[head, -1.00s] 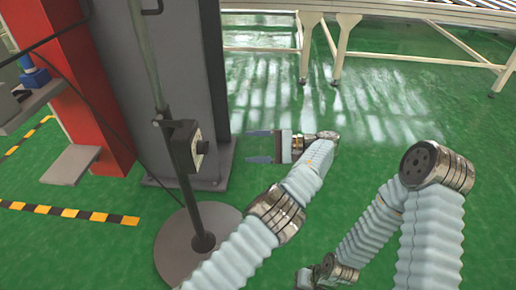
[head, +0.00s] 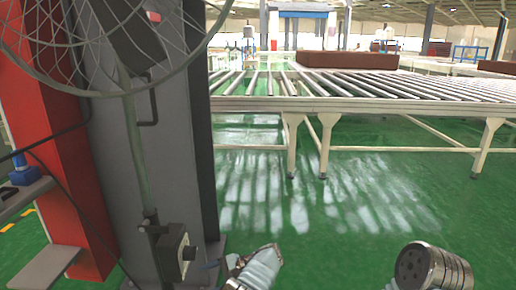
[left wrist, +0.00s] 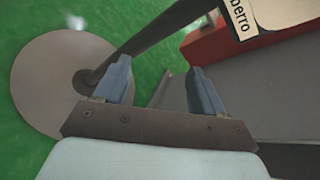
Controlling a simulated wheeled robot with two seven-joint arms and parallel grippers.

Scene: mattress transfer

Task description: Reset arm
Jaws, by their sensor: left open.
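My left gripper (left wrist: 158,68) is open and empty in the left wrist view, its two blue-grey fingers apart. It is above the floor, beside the fan stand's round base (left wrist: 40,85) and dark pole (left wrist: 150,28). In the head view only part of my left arm's end (head: 258,268) shows at the bottom, near the grey column's foot. Of my right arm, a metal joint (head: 432,266) shows at the bottom right; its gripper is out of frame.
A wire-caged fan (head: 120,90) and grey column (head: 185,130) stand close at left, beside a red post (head: 62,150). A roller conveyor (head: 350,106) crosses behind, with a brown mattress (head: 345,60) on it. The green floor (head: 340,225) between is clear.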

